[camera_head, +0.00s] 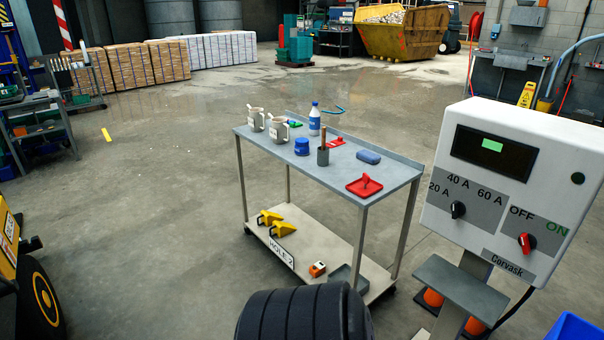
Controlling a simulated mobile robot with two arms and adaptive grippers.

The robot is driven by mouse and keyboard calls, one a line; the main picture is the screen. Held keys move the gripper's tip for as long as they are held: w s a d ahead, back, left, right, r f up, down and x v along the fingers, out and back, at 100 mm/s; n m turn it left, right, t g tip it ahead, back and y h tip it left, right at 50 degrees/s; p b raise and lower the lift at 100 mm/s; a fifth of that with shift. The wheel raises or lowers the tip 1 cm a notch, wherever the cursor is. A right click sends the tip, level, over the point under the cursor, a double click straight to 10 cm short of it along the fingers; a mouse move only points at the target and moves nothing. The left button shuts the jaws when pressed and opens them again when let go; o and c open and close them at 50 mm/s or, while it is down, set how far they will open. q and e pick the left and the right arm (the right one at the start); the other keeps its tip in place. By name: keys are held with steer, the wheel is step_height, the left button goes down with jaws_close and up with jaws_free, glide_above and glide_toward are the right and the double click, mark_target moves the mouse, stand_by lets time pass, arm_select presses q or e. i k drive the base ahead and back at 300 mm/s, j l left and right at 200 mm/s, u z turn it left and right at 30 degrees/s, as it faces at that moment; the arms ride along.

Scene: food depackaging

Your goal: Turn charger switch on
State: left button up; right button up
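The charger (480,262) is a white box on a stand at the right, with its front tilted up. Its red switch (526,243) sits low on the right of the panel, below the labels OFF and green ON. The switch appears turned towards OFF, but its pointer is too small to be sure. A black knob (458,210) sits left of it under 20 A, 40 A and 60 A labels. The dark display (493,153) shows a small green lit patch. Neither of my grippers is in view.
A grey two-level cart (255,137) with bottles, mugs and tools stands left of the charger. A black ribbed object (300,315) is at the bottom centre. A grey shelf (460,284) juts out below the charger. A blue bin (573,328) is at bottom right.

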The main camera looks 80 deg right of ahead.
mark_target(527, 242)
steer(key=z, duration=3.95)
